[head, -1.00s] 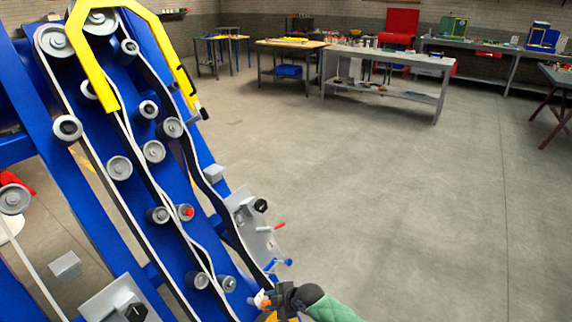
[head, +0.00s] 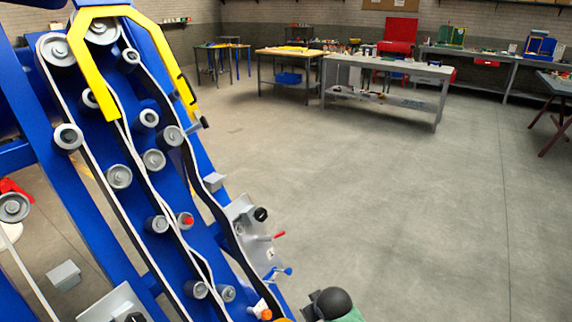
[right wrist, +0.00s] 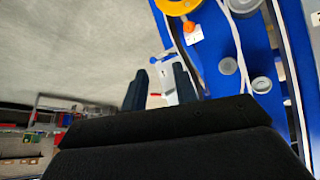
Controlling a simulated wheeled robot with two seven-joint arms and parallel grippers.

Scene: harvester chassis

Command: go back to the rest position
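The harvester chassis (head: 130,265) is a blue, tilted frame at the left of the head view, with grey rollers and pale belts running along it. A yellow bar (head: 85,60) crosses its top. My right gripper (right wrist: 160,84) shows in the right wrist view as two dark fingers standing apart, with nothing held between them. Part of the grey bracket shows beyond the fingers. In the head view only a dark, rounded part of my right arm shows at the bottom edge, right of the chassis. My left gripper is not in view.
A grey bracket (head: 250,232) with a black knob and red lever juts from the chassis's right side. An orange-tipped part (head: 264,311) sits below it. Wide grey floor (head: 400,210) is clear on the right. Workbenches (head: 385,70) stand along the back.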

